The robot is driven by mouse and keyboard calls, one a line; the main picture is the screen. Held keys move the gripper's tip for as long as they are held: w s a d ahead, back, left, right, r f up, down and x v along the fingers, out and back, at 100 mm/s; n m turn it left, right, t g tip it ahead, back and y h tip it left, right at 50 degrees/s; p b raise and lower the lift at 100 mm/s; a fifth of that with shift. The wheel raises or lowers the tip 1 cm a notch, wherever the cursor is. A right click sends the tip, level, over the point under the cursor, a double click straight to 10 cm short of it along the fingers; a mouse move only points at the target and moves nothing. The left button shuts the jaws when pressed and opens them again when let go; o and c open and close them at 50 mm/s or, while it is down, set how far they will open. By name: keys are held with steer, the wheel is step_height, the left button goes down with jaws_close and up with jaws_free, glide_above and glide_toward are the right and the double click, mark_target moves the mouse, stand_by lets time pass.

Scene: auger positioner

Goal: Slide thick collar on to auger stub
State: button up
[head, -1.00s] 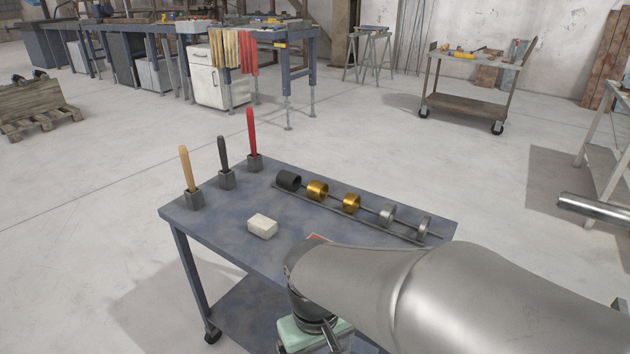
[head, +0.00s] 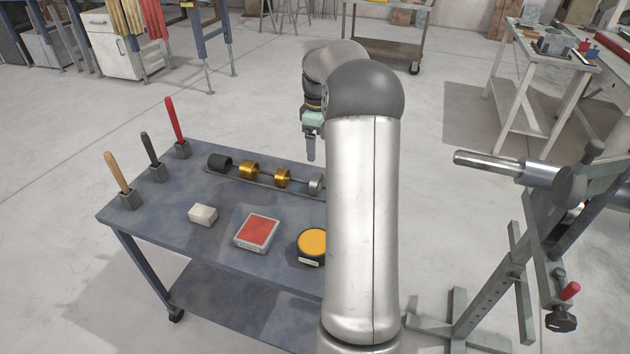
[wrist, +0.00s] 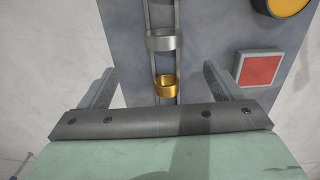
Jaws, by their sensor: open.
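Collars lie in a row on a rail rack on the cart. From left in the head view are a black collar (head: 220,162), which looks longest, two gold collars (head: 248,170) (head: 283,178) and a narrow silver collar (head: 316,184). The rack's right end is hidden behind my arm. The auger stub (head: 490,165) is a bare horizontal silver shaft on a stand at the right. My gripper (head: 311,152) is open and empty above the rack. In the wrist view a gold collar (wrist: 165,86) shows between its fingers (wrist: 160,80), with a silver collar (wrist: 164,40) beyond.
On the cart (head: 185,255) are a white block (head: 203,214), a red-topped box (head: 257,232) and a yellow-topped tin (head: 312,242). Several upright handled tools (head: 152,155) stand at its left edge. The stub's stand (head: 500,270) has splayed feet on the floor.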

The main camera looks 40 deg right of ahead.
mark_target(317, 175)
step_height(317, 175, down, 10)
steer(key=shift+a+f, duration=0.25)
steer(key=shift+f, duration=1.15)
steer(key=shift+a+f, duration=0.1)
steer(key=shift+f, duration=1.2)
steer(key=c, duration=1.3)
steer(key=shift+r, duration=0.1)
steer(key=shift+c, duration=0.7)
steer(key=shift+r, duration=0.1)
